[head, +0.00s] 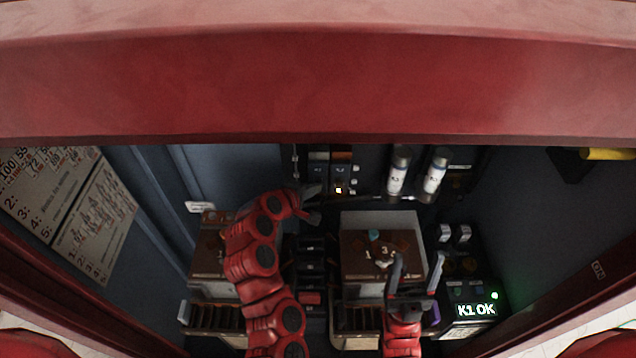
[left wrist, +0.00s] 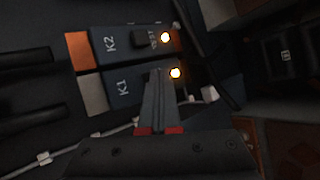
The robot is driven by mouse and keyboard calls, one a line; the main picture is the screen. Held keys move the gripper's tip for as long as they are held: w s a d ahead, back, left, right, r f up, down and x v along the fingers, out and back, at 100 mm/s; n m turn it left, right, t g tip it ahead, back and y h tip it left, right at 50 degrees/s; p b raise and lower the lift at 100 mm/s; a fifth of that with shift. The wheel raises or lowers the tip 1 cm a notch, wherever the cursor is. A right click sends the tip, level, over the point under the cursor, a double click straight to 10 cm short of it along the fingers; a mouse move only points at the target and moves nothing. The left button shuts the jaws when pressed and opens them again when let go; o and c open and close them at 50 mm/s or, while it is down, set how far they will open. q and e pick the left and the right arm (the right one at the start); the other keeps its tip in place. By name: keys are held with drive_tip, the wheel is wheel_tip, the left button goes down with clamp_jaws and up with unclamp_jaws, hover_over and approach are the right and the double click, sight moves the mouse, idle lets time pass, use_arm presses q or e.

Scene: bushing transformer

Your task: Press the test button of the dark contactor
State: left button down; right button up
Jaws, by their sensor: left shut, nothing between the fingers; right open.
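Two dark contactors sit side by side on the back wall: K1 (head: 318,174) with a grey tag and K2 (head: 341,173) with an orange tag. In the left wrist view, K1 (left wrist: 122,86) and K2 (left wrist: 112,44) both have a lit lamp, so neither looks unlit. K2 shows a black button (left wrist: 140,41) by its TEST label. K1's button is hidden behind my fingers. My left gripper (head: 312,196) is shut and empty, its tips (left wrist: 159,74) over K1's lower end; contact cannot be told. My right gripper (head: 412,262) is open, before the right transformer.
Two white cylinders (head: 398,172) stand right of the contactors. Brown transformer blocks (head: 350,250) fill the lower middle. A red cabinet beam (head: 320,85) crosses above.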

use_arm(q)
drive_tip(key=shift+s, duration=0.15)
drive_tip(key=shift+s+p, duration=0.3)
drive_tip(key=shift+s, duration=0.4)
drive_tip(key=s+p, duration=0.2)
drive_tip(key=s, duration=0.3)
drive_tip(key=shift+f, duration=0.1)
idle(0.7)
